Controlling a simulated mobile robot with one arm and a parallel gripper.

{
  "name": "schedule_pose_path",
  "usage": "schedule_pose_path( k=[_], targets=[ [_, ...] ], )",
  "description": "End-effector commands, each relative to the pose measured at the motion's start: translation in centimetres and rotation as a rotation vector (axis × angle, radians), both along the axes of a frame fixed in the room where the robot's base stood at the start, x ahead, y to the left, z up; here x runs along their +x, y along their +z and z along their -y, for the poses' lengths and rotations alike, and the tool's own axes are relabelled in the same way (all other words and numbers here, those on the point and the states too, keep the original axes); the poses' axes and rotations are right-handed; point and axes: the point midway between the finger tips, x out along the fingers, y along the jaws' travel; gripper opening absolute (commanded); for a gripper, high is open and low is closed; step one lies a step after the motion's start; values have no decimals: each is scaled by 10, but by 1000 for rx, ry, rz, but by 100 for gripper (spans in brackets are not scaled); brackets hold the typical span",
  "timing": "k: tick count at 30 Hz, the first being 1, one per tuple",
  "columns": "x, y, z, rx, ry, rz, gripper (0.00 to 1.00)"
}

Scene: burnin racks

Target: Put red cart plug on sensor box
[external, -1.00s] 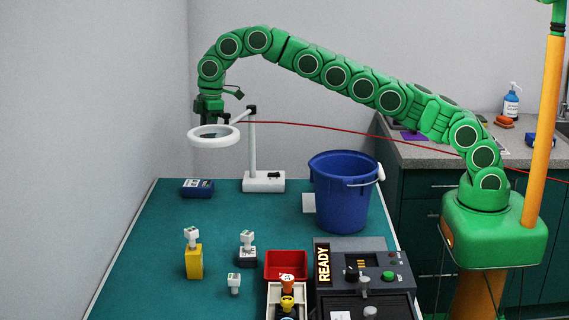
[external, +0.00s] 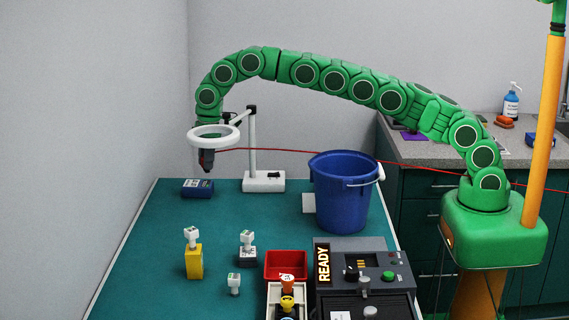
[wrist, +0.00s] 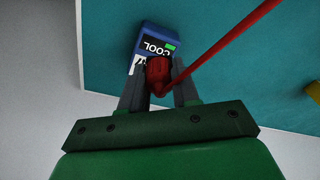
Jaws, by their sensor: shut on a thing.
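The red cart plug (wrist: 158,72) is between the fingers of my gripper (wrist: 158,88) in the wrist view, with its red cable (wrist: 225,47) running off to the upper right. My gripper is shut on it. In the external view my gripper (external: 206,160) points down, partly covered by the white ring of the lamp. The dark blue box (external: 197,189), which I take for the sensor box, lies on the table just below it. In the wrist view this box (wrist: 153,35) shows a label reading COOL and a green patch; the plug covers part of it. I cannot tell whether plug and box touch.
The white ring lamp (external: 213,145) surrounds or stands before my gripper. A blue bucket (external: 342,195) stands right, with the red cable passing behind it. A yellow block (external: 194,263), white plugs, a red bin (external: 287,267) and a READY console (external: 352,255) are nearer the front.

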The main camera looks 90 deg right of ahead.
Motion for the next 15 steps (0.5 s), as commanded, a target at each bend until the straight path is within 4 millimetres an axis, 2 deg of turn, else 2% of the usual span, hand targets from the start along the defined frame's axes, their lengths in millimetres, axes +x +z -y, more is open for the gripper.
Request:
schedule_pose_path(
  k=[5, 11, 15],
  targets=[
    [1, -11, 0, 0, 0, 4, 1],
    [0, -36, 0, 0, 0, -1, 1],
    [0, -39, 0, 0, 0, 2, 1]
  ],
)
